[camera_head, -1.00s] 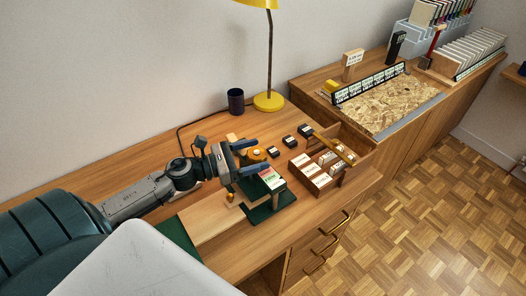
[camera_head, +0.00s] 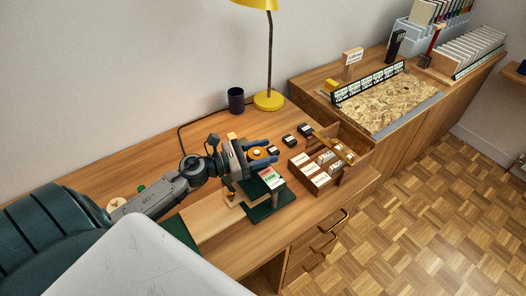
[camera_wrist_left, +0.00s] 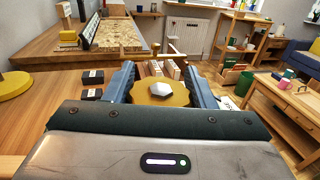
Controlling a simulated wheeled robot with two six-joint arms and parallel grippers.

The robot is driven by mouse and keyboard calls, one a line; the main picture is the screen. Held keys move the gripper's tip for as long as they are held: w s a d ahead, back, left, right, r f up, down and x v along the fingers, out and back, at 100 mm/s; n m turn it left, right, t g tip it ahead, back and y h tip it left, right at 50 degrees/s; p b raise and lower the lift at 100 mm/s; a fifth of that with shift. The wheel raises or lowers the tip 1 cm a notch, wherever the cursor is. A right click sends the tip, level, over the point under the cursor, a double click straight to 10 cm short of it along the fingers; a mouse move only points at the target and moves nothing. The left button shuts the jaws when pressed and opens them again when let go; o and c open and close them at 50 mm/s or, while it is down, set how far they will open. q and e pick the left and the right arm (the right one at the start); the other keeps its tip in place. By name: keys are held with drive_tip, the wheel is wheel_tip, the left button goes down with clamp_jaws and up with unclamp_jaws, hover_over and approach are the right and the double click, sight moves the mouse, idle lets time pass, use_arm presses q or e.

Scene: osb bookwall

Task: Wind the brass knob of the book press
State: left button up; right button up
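The brass knob (camera_wrist_left: 172,101), a scalloped gold disc with a pale hexagonal top, lies between my left gripper's fingers in the left wrist view. In the head view the knob (camera_head: 257,153) is a small orange-gold patch between the same fingers. My left gripper (camera_head: 262,155) is open, one blue finger on each side of the knob; I cannot tell whether they touch it. The book press has a green base (camera_head: 268,209) on the desk, partly hidden by the gripper. My right gripper is not in view.
An open wooden box (camera_head: 316,180) of labelled blocks stands right of the press. Small black blocks (camera_head: 288,140) lie behind it. A yellow lamp (camera_head: 269,101) and a dark cup (camera_head: 236,100) stand at the back. The desk's left rear is clear.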

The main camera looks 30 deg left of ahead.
use_arm(q)
drive_tip(key=shift+r+p, duration=0.1)
drive_tip(key=shift+p, duration=0.2)
drive_tip(key=shift+r+n+t+y+p, duration=0.1)
drive_tip(key=shift+n+t+y+p, duration=0.45)
drive_tip(key=shift+y+p, duration=0.2)
drive_tip(key=n+y+p, duration=0.1)
drive_tip(key=n+t+y+p, duration=0.1)
drive_tip(key=y+p, duration=0.1)
drive_tip(key=n+t+y+p, duration=0.1)
drive_tip(key=y+p, duration=0.1)
drive_tip(key=shift+w+a+n, duration=0.15)
drive_tip(key=shift+a+n, duration=0.15)
drive_tip(key=shift+n, duration=0.05)
drive_tip(key=shift+a+n+y+p, duration=0.1)
drive_tip(key=shift+n+y+p, duration=0.6)
drive_tip(key=shift+y, duration=0.35)
drive_tip(key=shift+a+n+t+y+p, duration=0.2)
drive_tip(key=shift+n+y+p, duration=0.35)
drive_tip(key=shift+y, duration=0.55)
drive_tip(key=shift+f, duration=0.2)
drive_tip(key=o, duration=1)
